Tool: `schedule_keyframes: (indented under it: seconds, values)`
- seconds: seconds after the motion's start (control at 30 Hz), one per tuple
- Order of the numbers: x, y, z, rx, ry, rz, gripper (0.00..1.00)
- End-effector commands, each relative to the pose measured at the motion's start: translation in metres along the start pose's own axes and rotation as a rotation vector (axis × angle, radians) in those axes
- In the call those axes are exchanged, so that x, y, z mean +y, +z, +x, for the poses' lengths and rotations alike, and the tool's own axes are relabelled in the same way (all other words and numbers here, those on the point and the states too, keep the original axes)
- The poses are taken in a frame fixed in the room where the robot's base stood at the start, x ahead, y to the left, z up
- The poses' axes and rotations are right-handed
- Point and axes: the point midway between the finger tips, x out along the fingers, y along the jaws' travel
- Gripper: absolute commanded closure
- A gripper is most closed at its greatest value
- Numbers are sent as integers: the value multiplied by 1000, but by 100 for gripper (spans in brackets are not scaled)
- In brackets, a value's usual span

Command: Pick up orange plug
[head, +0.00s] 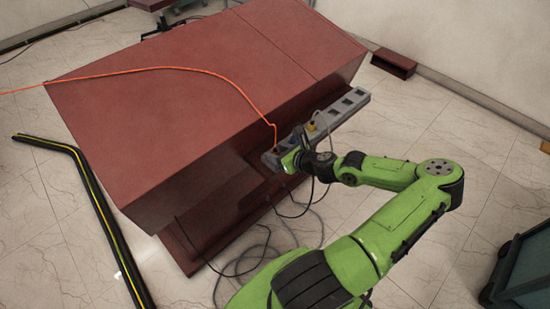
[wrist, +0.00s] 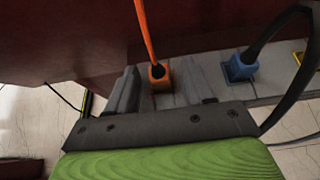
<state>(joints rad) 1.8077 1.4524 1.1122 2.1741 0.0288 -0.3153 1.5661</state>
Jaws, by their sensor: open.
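The orange plug (wrist: 159,76) sits upright in a grey power strip (wrist: 278,88), with its orange cable (wrist: 143,25) rising from the top. My gripper (wrist: 158,91) is open at the strip, one finger showing left of the plug and the other to its right. The plug appears between the fingers, but I cannot tell whether they touch it. In the head view, my gripper (head: 287,160) is at the near-left end of the power strip (head: 347,107), where the orange cable (head: 262,113) comes down. The plug itself is hard to make out there.
A blue plug (wrist: 240,67) with a thick black cable stands in the strip right of the orange plug. A yellow plug (head: 311,127) is farther along. The large red-brown box (head: 150,110) stands close behind the strip. Grey cables (head: 262,250) lie on the floor below.

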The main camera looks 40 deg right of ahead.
Motion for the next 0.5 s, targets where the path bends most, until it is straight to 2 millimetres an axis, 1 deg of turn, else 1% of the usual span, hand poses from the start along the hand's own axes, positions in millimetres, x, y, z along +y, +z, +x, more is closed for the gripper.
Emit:
schedule_keyframes:
  seconds: [0.13,0.17,0.4,0.47,0.5]
  values:
    - [0,1,-1,0,0,0,48]
    - [0,1,-1,0,0,0,51]
    - [0,1,-1,0,0,-1,88]
    - [0,1,-1,0,0,-1,97]
    - [0,1,-1,0,0,-1,100]
